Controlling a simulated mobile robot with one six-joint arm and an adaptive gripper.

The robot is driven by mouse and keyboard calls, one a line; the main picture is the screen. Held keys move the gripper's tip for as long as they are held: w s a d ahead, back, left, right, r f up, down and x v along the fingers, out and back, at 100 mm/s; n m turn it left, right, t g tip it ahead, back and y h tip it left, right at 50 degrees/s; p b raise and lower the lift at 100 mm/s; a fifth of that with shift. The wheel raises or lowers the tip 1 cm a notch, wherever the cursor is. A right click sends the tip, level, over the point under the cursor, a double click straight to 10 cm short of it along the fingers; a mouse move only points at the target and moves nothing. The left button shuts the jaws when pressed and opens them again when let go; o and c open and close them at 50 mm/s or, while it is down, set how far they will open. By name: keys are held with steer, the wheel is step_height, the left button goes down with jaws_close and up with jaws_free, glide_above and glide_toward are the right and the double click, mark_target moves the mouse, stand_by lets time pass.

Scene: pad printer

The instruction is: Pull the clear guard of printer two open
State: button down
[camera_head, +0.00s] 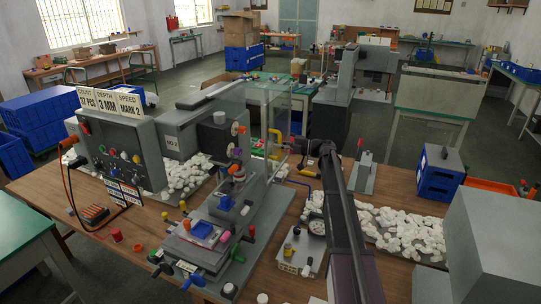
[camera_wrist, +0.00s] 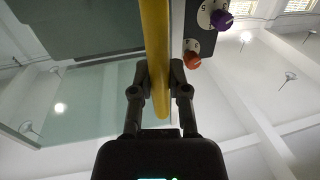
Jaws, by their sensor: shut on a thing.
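The grey printer marked NO 2 (camera_head: 172,141) stands on the wooden bench left of centre. Its clear guard (camera_head: 256,96) is a see-through panel on the right side of the machine, above the print bed. A yellow handle bar (camera_head: 274,140) is at the guard's right. In the wrist view the yellow bar (camera_wrist: 155,45) runs down between my fingers. My gripper (camera_wrist: 160,88) is shut on this bar, with one finger on each side. In the head view my arm reaches in from the lower right to the bar. The guard's exact angle is hard to tell.
A grey control box (camera_head: 120,150) with signs and knobs stands left of the printer. A small knobbed box (camera_head: 300,252) sits beside my arm. Coloured knobs line the printer's front.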

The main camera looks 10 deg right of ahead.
steer(key=w+d, duration=0.6)
steer(key=w, duration=0.3)
steer(key=shift+w+d, duration=0.25)
steer(key=shift+d, duration=0.15)
steer(key=c, duration=0.6)
jaws_free()
steer(key=shift+s, duration=0.1)
steer(key=v, duration=1.2)
steer(key=shift+a, duration=0.15)
